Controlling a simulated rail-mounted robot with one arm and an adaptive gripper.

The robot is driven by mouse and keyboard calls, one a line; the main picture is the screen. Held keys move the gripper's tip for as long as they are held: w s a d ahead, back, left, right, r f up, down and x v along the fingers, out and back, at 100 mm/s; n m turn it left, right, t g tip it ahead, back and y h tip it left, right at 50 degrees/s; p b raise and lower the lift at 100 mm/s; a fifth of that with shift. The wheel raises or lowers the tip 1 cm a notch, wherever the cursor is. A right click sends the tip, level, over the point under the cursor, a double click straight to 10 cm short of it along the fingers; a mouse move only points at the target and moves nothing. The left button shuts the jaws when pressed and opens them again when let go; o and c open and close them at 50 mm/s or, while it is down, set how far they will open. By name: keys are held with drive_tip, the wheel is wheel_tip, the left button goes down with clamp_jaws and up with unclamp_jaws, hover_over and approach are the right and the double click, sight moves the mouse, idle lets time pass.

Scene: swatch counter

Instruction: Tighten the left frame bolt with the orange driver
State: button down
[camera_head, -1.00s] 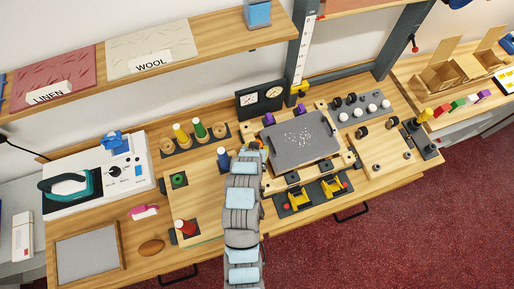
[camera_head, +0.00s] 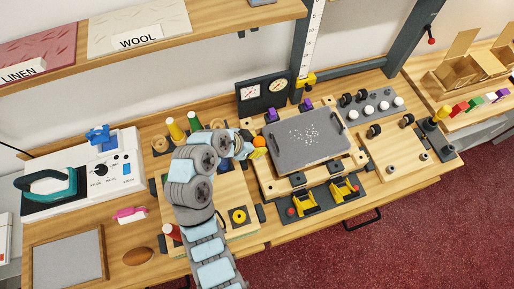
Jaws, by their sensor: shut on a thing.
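My gripper (camera_head: 247,148) is at the left edge of the wooden frame that surrounds the grey tray. It is shut on the orange driver (camera_head: 259,142), whose orange part shows at the gripper's end. The grey tray (camera_head: 308,137) has a speckled white patch and lies inside the wooden frame (camera_head: 265,178). The left frame bolt cannot be made out; the gripper and driver cover part of the frame's left side. Whether the driver touches a bolt cannot be told.
Yellow clamps (camera_head: 342,187) stand in front of the frame, and a two-dial gauge box (camera_head: 263,93) stands behind it. A black block with a yellow ring (camera_head: 238,216) lies beside my arm. An iron (camera_head: 50,186) is at left. Black-and-white knobs (camera_head: 382,106) stand at right.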

drive_tip(key=shift+a+f+m+g+b, duration=0.2)
drive_tip(key=shift+m+g+b, duration=0.1)
drive_tip(key=shift+m+b, duration=0.35)
drive_tip(key=shift+m+g+h, duration=0.3)
drive_tip(key=shift+m+h, duration=0.05)
drive_tip(key=shift+h, duration=0.05)
drive_tip(key=shift+r+m+p, duration=0.25)
drive_tip(key=shift+m+p, duration=0.05)
drive_tip(key=shift+m, duration=0.1)
drive_tip(key=shift+f+m+g, duration=0.1)
drive_tip(key=shift+m+g, duration=0.4)
drive_tip(key=c, duration=1)
unclamp_jaws()
drive_tip(key=shift+d, duration=0.1)
drive_tip(key=shift+p, duration=0.45)
